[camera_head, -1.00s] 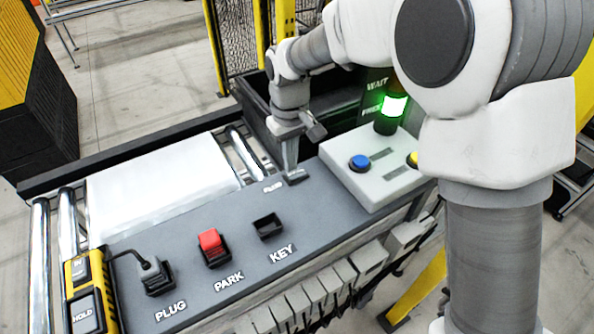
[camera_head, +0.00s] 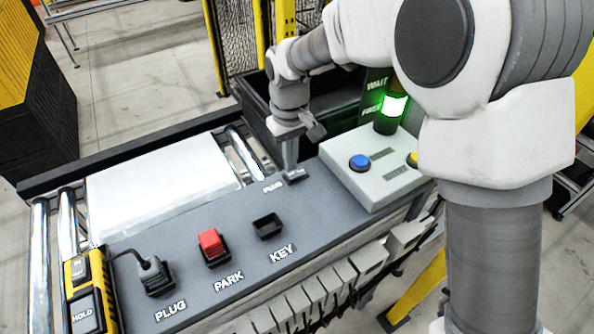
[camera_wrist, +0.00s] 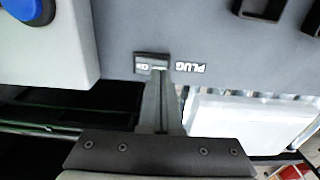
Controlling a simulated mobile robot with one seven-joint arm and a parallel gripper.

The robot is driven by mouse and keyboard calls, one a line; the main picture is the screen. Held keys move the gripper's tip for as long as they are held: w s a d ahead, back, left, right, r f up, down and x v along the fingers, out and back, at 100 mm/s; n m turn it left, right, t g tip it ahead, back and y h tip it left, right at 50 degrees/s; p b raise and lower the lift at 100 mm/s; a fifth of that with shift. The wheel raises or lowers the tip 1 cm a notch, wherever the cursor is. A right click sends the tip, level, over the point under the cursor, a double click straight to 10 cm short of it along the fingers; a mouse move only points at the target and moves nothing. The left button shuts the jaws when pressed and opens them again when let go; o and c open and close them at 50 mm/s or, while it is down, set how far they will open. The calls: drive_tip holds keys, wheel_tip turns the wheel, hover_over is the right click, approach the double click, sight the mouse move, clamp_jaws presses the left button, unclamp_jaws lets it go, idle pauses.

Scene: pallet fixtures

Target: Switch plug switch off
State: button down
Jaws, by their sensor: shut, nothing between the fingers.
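The plug switch (camera_head: 296,176) is a small dark rocker on the grey panel, near the panel's back edge. In the wrist view the switch (camera_wrist: 143,66) lies at the fingertips, beside a white PLUG label (camera_wrist: 190,68). My gripper (camera_head: 290,170) points down with its fingers together, right at the switch. In the wrist view my gripper (camera_wrist: 156,72) covers part of the rocker. It looks to be at or just above the switch; I cannot tell whether it touches, nor which way the rocker is tipped.
A pale control box (camera_head: 375,172) with a blue button (camera_head: 360,162) stands right of the switch. A lit green lamp (camera_head: 394,106) is behind it. A plug with a cord (camera_head: 153,273), a red block (camera_head: 212,244) and an empty KEY socket (camera_head: 268,226) are in front.

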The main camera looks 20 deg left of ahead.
sight(291, 174)
drive_tip(key=shift+f+b, duration=0.5)
drive_tip(key=shift+f, duration=0.4)
drive_tip(key=shift+r, duration=0.1)
drive_tip(key=shift+r+p, duration=2.55)
drive_tip(key=shift+r, duration=0.9)
